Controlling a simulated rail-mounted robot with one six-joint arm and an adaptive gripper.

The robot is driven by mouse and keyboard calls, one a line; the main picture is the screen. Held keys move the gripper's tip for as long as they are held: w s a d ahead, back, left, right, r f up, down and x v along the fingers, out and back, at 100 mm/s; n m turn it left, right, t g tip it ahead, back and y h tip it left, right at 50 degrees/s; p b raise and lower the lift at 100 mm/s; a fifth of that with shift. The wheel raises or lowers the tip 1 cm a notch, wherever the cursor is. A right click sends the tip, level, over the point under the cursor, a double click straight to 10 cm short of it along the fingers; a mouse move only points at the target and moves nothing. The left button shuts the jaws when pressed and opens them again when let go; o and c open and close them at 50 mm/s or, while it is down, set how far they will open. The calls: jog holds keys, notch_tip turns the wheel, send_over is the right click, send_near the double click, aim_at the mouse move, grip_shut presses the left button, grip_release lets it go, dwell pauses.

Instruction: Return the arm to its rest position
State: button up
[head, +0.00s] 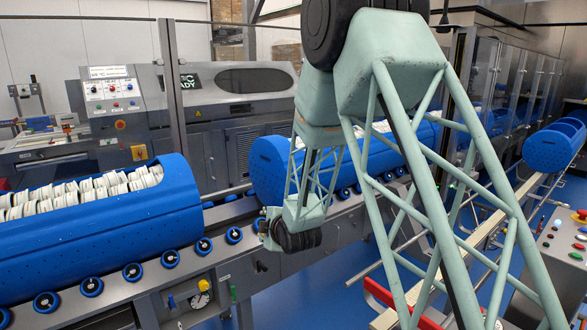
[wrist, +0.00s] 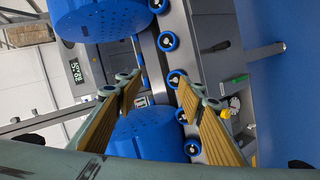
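My arm reaches across the right half of the head view, its pale green lattice links in front of the line. My gripper (head: 264,230) hangs at the arm's end, small and partly hidden by the wrist, before the conveyor's front edge. In the wrist view my gripper (wrist: 158,83) has its two ribbed yellow fingers spread apart with nothing held between them. Beyond them are a blue perforated tub (wrist: 150,135), a second blue tub (wrist: 92,18) and blue rollers.
A blue tub carrier (head: 110,235) filled with white pieces stands at left on the roller conveyor (head: 155,280). Another blue carrier (head: 270,170) stands behind my arm, and one (head: 553,147) sits far right. A control panel (head: 565,250) is at the right edge. A post (head: 172,90) rises at left.

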jog(key=s+d+r+m+g+h, duration=0.2)
jog(key=s+d+r+m, duration=0.3)
jog(key=s+d+r, duration=0.6)
jog(key=s+d+r+m+g+h, duration=0.15)
jog(key=s+d+r+m, duration=0.35)
jog(key=s+d+r, duration=0.65)
jog(key=s+d+m+g, duration=0.2)
jog(key=s+d+m, duration=0.2)
jog(key=s, duration=1.6)
jog(key=s+d+m+g+h, duration=0.1)
jog(key=s+d+m, duration=0.3)
jog(key=s, duration=1.6)
jog(key=shift+s+d+f+m+g, duration=0.15)
jog(key=shift+s+m+g, duration=0.2)
jog(key=shift+m+g, duration=0.25)
